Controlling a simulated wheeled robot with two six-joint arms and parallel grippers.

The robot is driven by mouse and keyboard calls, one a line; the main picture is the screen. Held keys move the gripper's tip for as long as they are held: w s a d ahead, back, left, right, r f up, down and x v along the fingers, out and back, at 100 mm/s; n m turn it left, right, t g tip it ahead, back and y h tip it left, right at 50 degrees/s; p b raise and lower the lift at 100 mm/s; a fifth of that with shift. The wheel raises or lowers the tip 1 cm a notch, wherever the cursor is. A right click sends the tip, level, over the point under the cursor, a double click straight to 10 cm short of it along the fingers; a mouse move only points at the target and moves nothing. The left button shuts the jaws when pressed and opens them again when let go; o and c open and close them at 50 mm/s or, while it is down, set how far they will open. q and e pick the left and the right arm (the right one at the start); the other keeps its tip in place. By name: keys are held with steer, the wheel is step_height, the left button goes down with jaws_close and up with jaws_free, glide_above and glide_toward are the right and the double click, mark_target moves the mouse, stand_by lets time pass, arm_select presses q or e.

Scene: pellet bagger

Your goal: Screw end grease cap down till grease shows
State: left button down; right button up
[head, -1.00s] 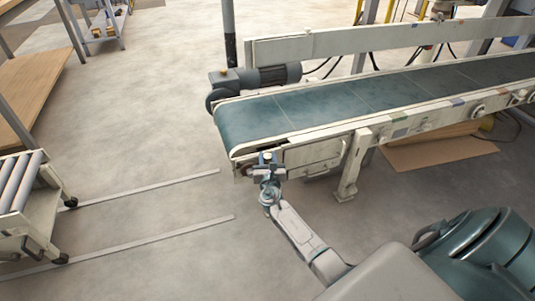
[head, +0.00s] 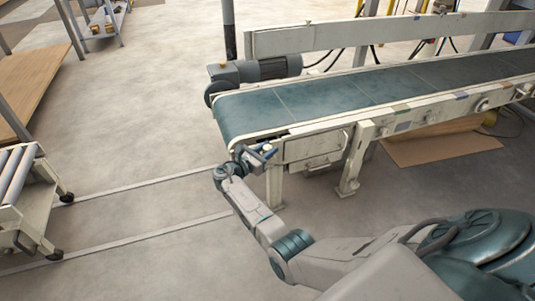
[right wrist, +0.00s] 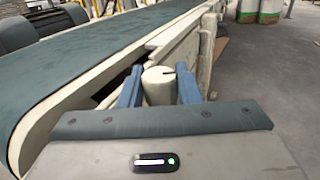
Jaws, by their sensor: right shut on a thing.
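The grease cap (right wrist: 159,90) is a pale, off-white cylinder with a dark slot in its top, at the near end corner of the conveyor. In the right wrist view it stands between the two blue fingers of my right gripper (right wrist: 159,84), which is shut on it. In the head view my right gripper (head: 262,154) is at the conveyor's end corner, and its fingers largely hide the cap. No grease can be made out. My left gripper is not in view.
The conveyor's green belt (head: 330,100) runs to the upper right, with a grey motor (head: 265,69) behind its end. A white support leg (head: 354,160) stands right of my gripper. A roller cart (head: 25,200) is at the left. The floor between is clear.

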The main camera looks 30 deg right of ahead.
steer(key=shift+m+g+b, duration=0.4)
steer(key=shift+m+g, duration=0.1)
steer(key=shift+g, duration=0.6)
steer(key=o, duration=1)
steer(key=shift+c, duration=0.2)
steer(key=a+p, duration=0.1)
steer(key=a, duration=0.9)
steer(key=shift+s+a, duration=0.4)
steer(key=shift+f, duration=0.1)
